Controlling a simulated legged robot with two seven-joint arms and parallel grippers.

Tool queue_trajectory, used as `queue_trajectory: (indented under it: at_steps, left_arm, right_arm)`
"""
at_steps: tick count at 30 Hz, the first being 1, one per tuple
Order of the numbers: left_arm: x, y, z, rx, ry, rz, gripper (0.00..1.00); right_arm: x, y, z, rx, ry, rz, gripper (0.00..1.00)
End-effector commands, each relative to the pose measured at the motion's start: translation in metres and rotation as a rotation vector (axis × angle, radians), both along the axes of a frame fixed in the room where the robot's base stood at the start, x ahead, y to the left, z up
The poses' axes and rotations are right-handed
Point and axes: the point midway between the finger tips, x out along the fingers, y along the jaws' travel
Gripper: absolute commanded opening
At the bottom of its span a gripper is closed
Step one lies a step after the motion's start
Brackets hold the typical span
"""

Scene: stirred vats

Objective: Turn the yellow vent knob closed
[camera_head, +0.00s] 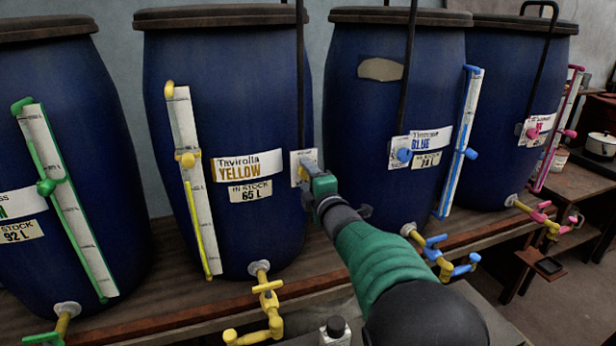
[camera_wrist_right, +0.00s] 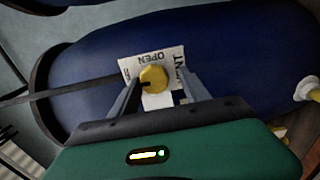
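The yellow vent knob (camera_head: 303,172) sits on a white label plate on the front of the blue vat marked "Tavirolla YELLOW" (camera_head: 240,130). In the right wrist view the knob (camera_wrist_right: 153,78) is round, and the word "OPEN" shows upside down on the plate beside it. My right gripper (camera_head: 312,178) reaches up to the knob and partly covers it in the head view. In the wrist view its two fingers (camera_wrist_right: 158,84) stand apart on either side of the knob, with a gap showing at the right finger. My left gripper is not in view.
A yellow sight gauge (camera_head: 190,170) and yellow tap (camera_head: 268,300) are on the same vat. The blue vat (camera_head: 385,130) to the right has a blue knob (camera_head: 404,155). A dark rod (camera_head: 301,75) rises above the yellow knob. Vats with green and pink fittings stand further out.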

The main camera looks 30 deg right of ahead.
Motion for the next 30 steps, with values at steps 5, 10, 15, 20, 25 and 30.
queue_trajectory:
  at_steps: [5,10,15,20,25,30]
  left_arm:
    - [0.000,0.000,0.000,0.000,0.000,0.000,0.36]
    - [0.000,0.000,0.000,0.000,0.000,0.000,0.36]
    - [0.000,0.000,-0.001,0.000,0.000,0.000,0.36]
    - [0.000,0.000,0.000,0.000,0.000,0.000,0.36]
    - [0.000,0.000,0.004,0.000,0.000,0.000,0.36]
    - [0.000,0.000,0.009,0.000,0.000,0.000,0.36]
  right_arm:
    - [-0.001,0.000,0.003,0.000,-0.006,0.000,0.59]
    - [-0.003,0.000,0.005,0.001,-0.010,0.000,0.59]
    - [-0.027,0.006,0.005,0.004,-0.012,0.001,0.59]
    - [-0.073,0.016,0.006,0.007,-0.014,0.000,0.59]
    - [-0.121,0.028,0.006,0.005,-0.012,-0.001,0.59]
    - [-0.152,0.036,0.004,0.002,-0.008,-0.001,0.59]
